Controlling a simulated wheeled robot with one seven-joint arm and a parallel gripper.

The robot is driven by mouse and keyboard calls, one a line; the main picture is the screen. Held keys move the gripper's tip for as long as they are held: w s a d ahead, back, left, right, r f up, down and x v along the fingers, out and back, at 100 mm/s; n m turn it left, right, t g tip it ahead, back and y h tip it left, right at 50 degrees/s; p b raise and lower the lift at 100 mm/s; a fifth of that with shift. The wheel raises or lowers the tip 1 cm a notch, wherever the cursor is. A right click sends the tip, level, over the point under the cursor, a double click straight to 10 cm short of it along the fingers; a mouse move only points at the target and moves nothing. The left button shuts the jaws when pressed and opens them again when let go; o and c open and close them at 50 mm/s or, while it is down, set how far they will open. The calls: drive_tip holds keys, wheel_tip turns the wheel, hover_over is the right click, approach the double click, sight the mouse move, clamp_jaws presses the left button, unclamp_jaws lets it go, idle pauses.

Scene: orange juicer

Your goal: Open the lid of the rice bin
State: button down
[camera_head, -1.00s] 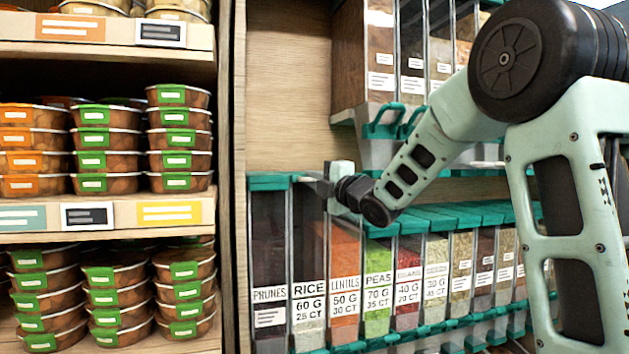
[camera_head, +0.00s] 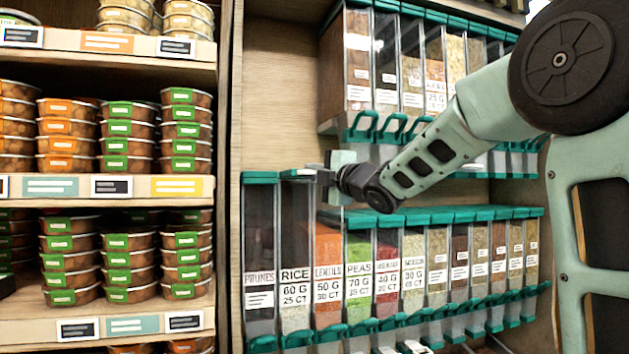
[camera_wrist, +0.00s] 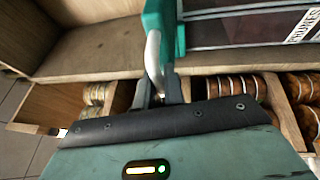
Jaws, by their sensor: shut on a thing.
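The rice bin (camera_head: 296,235) is a clear, narrow bin labelled RICE, second from the left in the lower row, beside the prunes bin (camera_head: 259,240). My gripper (camera_head: 312,173) is at the top front of the rice bin, reaching in from the right.
Teal-lidded bins, including lentils (camera_head: 327,270) and peas (camera_head: 359,270), continue to the right. An upper row of bins (camera_head: 410,65) hangs above my forearm. A wooden shelf (camera_head: 120,187) with stacked food tubs stands left. Bare back panel (camera_head: 285,100) lies above the rice bin.

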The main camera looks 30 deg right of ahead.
drive_tip(key=c, duration=1.5)
unclamp_jaws()
drive_tip(key=s+d+f+p, duration=0.2)
drive_tip(key=s+p, duration=0.3)
drive_tip(key=s, duration=1.2)
drive_tip(key=shift+f, duration=0.4)
drive_tip(key=shift+w+f, duration=0.1)
